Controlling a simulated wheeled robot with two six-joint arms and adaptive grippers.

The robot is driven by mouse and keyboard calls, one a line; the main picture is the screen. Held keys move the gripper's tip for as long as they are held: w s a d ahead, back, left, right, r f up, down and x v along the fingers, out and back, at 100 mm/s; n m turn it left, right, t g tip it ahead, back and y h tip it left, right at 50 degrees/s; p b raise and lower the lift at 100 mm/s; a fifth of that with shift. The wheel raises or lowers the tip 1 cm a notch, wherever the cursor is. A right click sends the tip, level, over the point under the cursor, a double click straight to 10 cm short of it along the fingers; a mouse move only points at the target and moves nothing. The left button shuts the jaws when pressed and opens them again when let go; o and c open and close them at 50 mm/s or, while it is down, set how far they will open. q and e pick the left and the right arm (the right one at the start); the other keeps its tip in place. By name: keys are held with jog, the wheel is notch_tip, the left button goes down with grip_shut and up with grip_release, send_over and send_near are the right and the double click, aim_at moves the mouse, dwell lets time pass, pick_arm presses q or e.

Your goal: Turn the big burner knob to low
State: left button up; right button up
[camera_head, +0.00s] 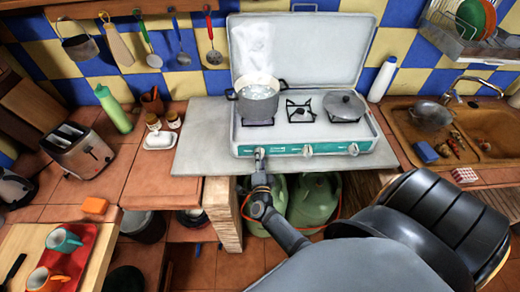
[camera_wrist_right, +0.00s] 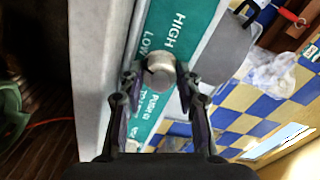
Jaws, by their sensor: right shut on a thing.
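The white stove (camera_head: 302,136) has a teal front panel with knobs in a row. My right gripper (camera_head: 260,168) is at the leftmost knob, which it mostly hides in the head view. In the right wrist view, this round metal knob (camera_wrist_right: 158,71) sits between the two fingers of the gripper (camera_wrist_right: 159,92), which is shut on it. A dark mark shows on the knob's face. The teal panel (camera_wrist_right: 203,17) around it reads HIGH, LOW and PUSH. The middle knob (camera_head: 307,150) and right knob (camera_head: 353,149) are untouched. My left gripper is out of view.
A steaming pot (camera_head: 258,104) stands on the left burner. A grey lidded or covered pan (camera_head: 344,106) is on the right burner, and the small middle burner (camera_head: 300,112) is bare. Green gas bottles (camera_head: 314,200) stand under the counter. A toaster (camera_head: 78,150) is far left.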

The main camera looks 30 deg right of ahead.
jog(key=o, duration=1.2)
jog(key=shift+c, duration=0.2)
jog(key=shift+s+a+f, duration=0.1)
jog(key=shift+s+a, duration=0.1)
jog(key=shift+s, duration=0.05)
jog(key=v, duration=0.7)
jog(key=shift+a, duration=0.15)
jog(key=shift+s, duration=0.1)
